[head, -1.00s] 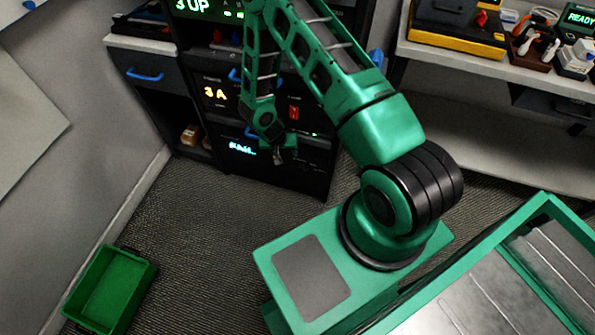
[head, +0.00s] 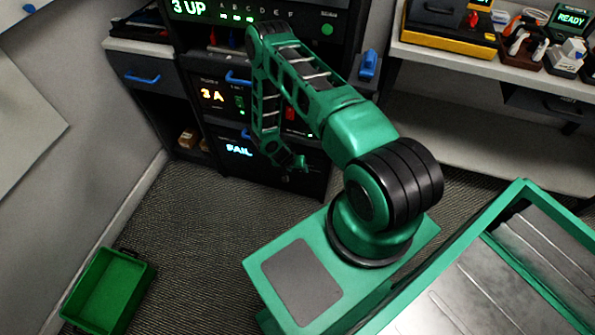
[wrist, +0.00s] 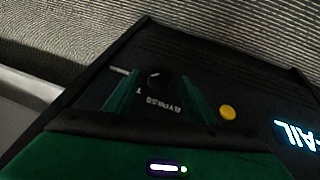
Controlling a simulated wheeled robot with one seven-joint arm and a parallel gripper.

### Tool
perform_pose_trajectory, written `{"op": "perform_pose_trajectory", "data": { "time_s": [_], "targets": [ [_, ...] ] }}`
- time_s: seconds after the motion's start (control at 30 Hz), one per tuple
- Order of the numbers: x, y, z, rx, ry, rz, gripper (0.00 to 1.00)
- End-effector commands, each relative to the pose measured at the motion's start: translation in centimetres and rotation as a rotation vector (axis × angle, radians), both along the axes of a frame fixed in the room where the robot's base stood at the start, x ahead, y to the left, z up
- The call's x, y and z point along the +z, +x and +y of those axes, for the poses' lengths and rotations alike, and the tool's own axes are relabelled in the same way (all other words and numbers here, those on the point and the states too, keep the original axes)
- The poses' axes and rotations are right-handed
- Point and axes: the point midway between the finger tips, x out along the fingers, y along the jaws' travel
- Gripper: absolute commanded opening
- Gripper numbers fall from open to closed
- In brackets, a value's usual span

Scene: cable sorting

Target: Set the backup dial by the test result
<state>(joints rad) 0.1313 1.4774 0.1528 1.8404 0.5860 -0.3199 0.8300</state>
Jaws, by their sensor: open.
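A small black round dial (wrist: 155,78) shows in the wrist view on a dark panel, with upside-down white lettering reading BYPASS beside it. My gripper (wrist: 157,92) is open, one green finger on each side of the dial; contact cannot be told. A lit screen (wrist: 297,134) on the same panel ends in "AIL". In the head view, this screen (head: 239,150) reads FAIL, low on the dark rack. My gripper (head: 290,166) is in front of the rack's lower right part there. The dial is hidden in that view.
A yellow button (wrist: 228,112) sits near the dial. Above FAIL, an orange display (head: 212,96) reads 3 A, and a green one (head: 189,7) reads 3 UP. A green bin (head: 112,288) stands on the floor at left. A shelf (head: 480,61) at right holds a READY screen (head: 571,18).

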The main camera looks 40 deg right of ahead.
Motion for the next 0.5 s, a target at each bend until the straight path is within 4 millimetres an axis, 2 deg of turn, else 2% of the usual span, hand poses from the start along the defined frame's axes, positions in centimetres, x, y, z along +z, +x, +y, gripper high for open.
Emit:
{"op": "perform_pose_trajectory", "data": {
  "time_s": [0.2,0.5],
  "targets": [
    [-1.9,0.2,-0.8,0.0,0.0,0.0,0.5],
    [-2.2,0.3,-1.0,0.0,0.0,0.0,0.5]
  ]
}}
